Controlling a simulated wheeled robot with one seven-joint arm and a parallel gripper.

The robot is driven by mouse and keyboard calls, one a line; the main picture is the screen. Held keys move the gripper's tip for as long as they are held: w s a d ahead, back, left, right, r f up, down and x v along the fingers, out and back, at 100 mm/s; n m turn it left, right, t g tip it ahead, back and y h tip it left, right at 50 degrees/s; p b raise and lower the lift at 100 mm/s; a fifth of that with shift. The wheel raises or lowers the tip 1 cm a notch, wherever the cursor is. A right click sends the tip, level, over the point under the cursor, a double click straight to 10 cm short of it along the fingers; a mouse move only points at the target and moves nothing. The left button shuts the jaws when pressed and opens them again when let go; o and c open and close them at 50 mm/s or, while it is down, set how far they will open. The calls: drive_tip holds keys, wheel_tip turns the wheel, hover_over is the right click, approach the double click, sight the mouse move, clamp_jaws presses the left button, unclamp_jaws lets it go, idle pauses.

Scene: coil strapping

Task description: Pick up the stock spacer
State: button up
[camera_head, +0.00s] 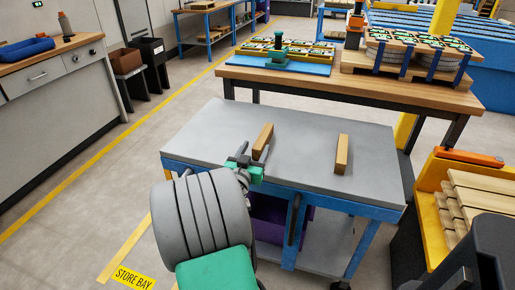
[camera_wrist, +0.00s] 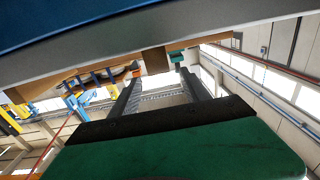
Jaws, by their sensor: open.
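Two upright wooden spacer blocks stand on the grey-topped table (camera_head: 215,130). The left block (camera_head: 263,138) is close to my gripper (camera_head: 256,155), and the right block (camera_head: 342,154) stands apart from it. My gripper is open at the table's front left part, its fingers pointing towards the left block. In the wrist view, which looks upside down, a wooden block (camera_wrist: 155,60) shows between and beyond the two fingers of my gripper (camera_wrist: 158,82). Nothing is seen held. In the head view a finger overlaps the block's lower part, so I cannot tell whether they touch.
A wooden workbench (camera_head: 300,82) behind carries a blue tray (camera_head: 275,66) and a pallet (camera_head: 400,72) with coils. A yellow rack with wooden slats (camera_head: 485,195) stands at the right. The table top between the blocks is clear.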

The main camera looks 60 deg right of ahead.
sight(261, 139)
drive_tip(key=shift+w+f, duration=0.1)
drive_tip(key=shift+f, duration=0.35)
drive_tip(key=d, duration=0.5)
drive_tip(key=w+d, duration=0.1)
drive_tip(key=d, duration=0.1)
drive_tip(key=shift+w+d+f, duration=0.1)
drive_tip(key=shift+d+f, duration=0.05)
drive_tip(key=shift+d, duration=0.25)
clamp_jaws()
